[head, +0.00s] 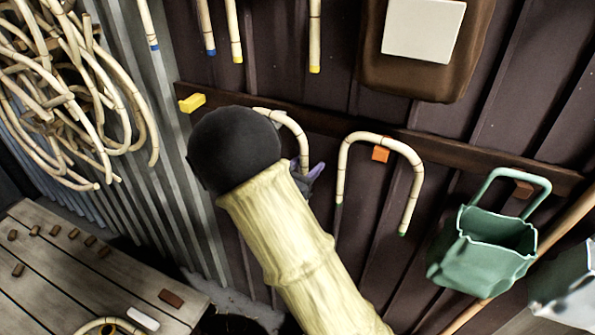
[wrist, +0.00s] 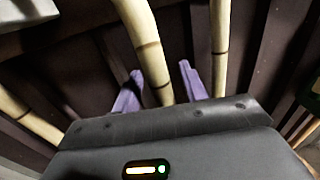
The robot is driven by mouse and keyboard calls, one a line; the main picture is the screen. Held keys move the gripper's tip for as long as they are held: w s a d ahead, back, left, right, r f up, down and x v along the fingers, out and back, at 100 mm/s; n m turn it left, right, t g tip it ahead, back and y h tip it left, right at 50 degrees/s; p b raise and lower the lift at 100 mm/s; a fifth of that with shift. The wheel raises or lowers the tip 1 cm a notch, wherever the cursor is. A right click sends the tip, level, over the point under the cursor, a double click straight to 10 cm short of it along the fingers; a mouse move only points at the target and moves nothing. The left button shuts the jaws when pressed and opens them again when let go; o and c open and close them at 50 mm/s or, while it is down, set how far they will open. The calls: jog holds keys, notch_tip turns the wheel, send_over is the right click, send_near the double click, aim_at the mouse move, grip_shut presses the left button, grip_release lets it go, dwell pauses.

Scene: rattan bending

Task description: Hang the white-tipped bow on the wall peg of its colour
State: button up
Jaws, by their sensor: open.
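A bent rattan bow (head: 293,127) is at the wall rail, partly hidden behind my arm; its tips are out of sight, so their colour cannot be told. My gripper (head: 313,173) is at its right leg, mostly hidden by my arm in the head view. In the wrist view my gripper (wrist: 161,75) has its purple fingers apart, with a rattan leg (wrist: 146,40) between them; contact cannot be told. A yellow peg (head: 191,103) is bare at the rail's left. An orange peg (head: 380,155) has a green-tipped bow (head: 412,165) over it. No white peg shows.
A green bucket (head: 480,255) hangs from a brown peg (head: 523,189) at the right. Rattan lengths with blue and yellow tips (head: 314,69) hang above. A rattan coil (head: 60,100) is at the left. A bench (head: 50,290) with small blocks stands lower left.

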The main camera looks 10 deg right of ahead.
jog(key=b+v, duration=0.4)
jog(key=v, duration=1.3)
jog(key=shift+s+a, duration=0.2)
jog(key=shift+s, duration=0.05)
jog(key=shift+r, duration=0.1)
jog(key=s+d+p+v, duration=0.1)
jog(key=p+v, duration=0.1)
jog(key=v, duration=0.6)
jog(key=shift+s+a, duration=0.2)
jog(key=shift+s, duration=0.25)
